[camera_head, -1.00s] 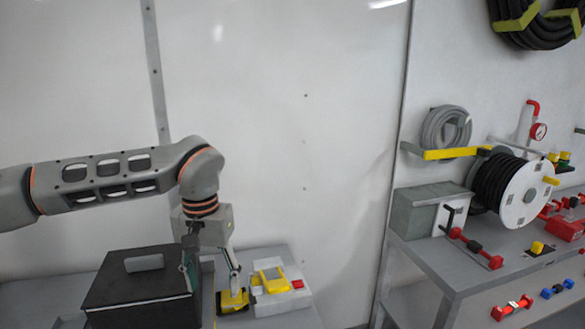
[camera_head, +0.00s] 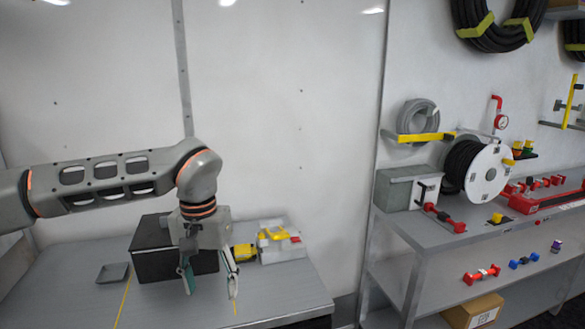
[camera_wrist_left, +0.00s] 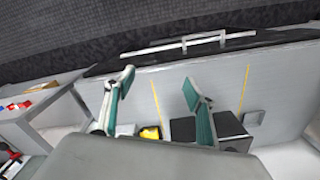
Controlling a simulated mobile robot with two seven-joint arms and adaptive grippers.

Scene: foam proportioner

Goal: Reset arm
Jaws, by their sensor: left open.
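My left gripper (camera_head: 211,287) hangs fingers-down in the head view, in front of a black box (camera_head: 150,262) on the grey table (camera_head: 270,292). Its two teal-padded fingers are spread and nothing is between them. In the left wrist view the open fingers (camera_wrist_left: 158,92) show with a gap, and the black box (camera_wrist_left: 228,124) shows beside the right finger. My left arm comes in from the left, bent down at the wrist. My right gripper is not in view.
A yellow object (camera_head: 244,252) and a white-and-yellow device (camera_head: 279,244) stand right of the box. A small grey tray (camera_head: 112,273) lies left of it. At the right, a shelf unit (camera_head: 440,232) holds a hose reel (camera_head: 487,176) and red valves. The table's front right is clear.

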